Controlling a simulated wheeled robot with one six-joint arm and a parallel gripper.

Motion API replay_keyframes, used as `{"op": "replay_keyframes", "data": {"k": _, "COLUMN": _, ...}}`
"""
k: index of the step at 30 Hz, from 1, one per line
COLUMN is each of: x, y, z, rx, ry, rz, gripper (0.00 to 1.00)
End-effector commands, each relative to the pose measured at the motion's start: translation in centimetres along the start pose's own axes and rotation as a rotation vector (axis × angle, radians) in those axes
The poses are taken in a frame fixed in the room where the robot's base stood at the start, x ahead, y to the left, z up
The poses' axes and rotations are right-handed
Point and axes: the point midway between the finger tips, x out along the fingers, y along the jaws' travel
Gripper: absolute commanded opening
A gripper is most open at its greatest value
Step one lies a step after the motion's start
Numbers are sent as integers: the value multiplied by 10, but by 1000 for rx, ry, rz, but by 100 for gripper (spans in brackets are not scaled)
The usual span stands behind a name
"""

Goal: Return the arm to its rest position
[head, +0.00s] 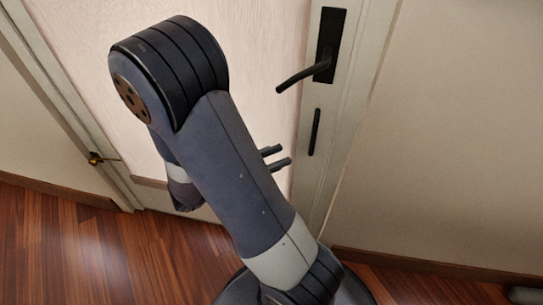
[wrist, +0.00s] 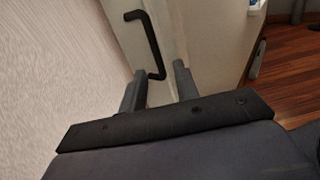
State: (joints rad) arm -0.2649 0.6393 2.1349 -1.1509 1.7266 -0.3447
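My arm rises from the bottom of the head view and bends at a dark elbow joint at the upper left. My gripper (head: 275,157) shows only as two dark fingertips past the right side of the arm link; the rest is hidden behind it. In the wrist view the two fingers of my gripper (wrist: 158,88) stand apart with nothing held between them. A black bar handle (wrist: 150,42) appears beyond the fingertips, its lower end in line with the gap. I cannot tell how far off it is.
A pale door with a black lever handle (head: 308,76) is behind my arm. A vertical black pull (head: 314,132) sits below the lever. A brass-coloured handle (head: 97,158) is on the left. Wooden floor (head: 60,235) is clear at lower left; a plain wall (head: 455,140) fills the right.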

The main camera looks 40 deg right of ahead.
Motion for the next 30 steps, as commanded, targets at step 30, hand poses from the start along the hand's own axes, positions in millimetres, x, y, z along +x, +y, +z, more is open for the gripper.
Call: {"op": "replay_keyframes", "data": {"k": 30, "x": 9, "y": 0, "z": -1, "rx": 0, "ry": 0, "rz": -5, "gripper": 30}}
